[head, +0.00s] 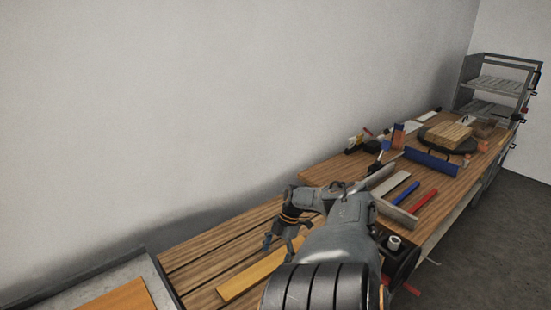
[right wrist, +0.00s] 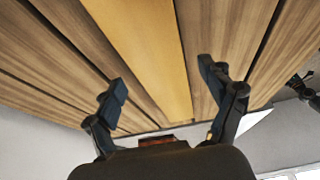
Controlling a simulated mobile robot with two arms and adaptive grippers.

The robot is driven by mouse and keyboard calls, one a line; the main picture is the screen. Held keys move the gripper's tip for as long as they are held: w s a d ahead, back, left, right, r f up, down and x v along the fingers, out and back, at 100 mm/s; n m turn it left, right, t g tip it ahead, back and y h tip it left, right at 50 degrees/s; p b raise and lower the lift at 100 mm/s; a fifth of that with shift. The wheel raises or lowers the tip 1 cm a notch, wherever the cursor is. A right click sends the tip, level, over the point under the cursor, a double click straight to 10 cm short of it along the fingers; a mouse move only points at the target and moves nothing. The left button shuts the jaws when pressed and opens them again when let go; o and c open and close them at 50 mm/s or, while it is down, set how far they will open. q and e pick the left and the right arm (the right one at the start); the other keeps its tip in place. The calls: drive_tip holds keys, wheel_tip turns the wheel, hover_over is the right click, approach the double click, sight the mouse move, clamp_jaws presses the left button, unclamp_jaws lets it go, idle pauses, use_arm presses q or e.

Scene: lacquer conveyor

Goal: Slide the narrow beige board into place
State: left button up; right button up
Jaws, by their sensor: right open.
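The narrow beige board (head: 258,276), yellowish in colour, lies flat on the slatted wooden bench top (head: 215,262), along the slats. In the head view my forearm hides its far part. In the right wrist view the board (right wrist: 152,48) runs between the two fingers of my right gripper (right wrist: 162,76). That gripper is open, and I see no finger closed on the board; the remaining gap is hard to judge. In the head view the right gripper (head: 280,243) is beside the board's far part, partly hidden by my arm. My left gripper is not in view.
An orange-brown board (head: 118,296) lies on a grey surface at lower left. A wall runs behind.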

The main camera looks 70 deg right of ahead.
drive_tip(key=shift+s+d+r, duration=0.15)
drive_tip(key=shift+r, duration=0.15)
drive_tip(key=v, duration=1.1)
drive_tip(key=shift+d+r, duration=0.1)
drive_tip(key=shift+r, duration=0.05)
